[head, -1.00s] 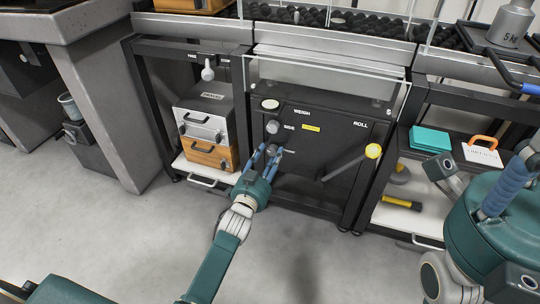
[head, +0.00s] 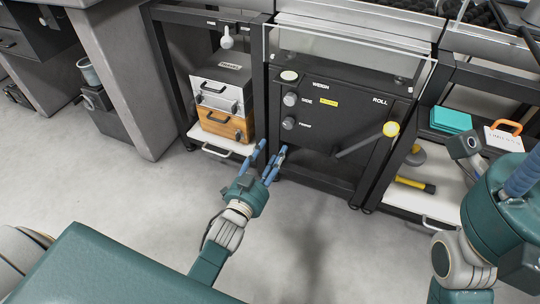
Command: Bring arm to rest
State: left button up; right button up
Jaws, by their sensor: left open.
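My left gripper (head: 267,163) has a green body and blue fingers, which are apart with nothing between them. It is in front of and below the black weighing panel (head: 345,118), left of centre in the head view. The panel carries two grey knobs, the upper one (head: 290,99) and the lower one (head: 288,123), and a lever with a yellow end (head: 391,129). The fingertips show below and left of the lower knob, apart from it. My right arm (head: 500,215) comes in at the right edge; its fingertips are not clearly shown.
A silver case (head: 222,92) and an orange case (head: 222,124) are stacked on a shelf left of the panel. A teal box (head: 450,120) and a yellow-handled tool (head: 415,184) are on shelves to the right. A grey bin (head: 104,110) stands at left. The floor in front is clear.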

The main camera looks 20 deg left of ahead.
pick_arm(q)
jog(key=shift+s, duration=0.35)
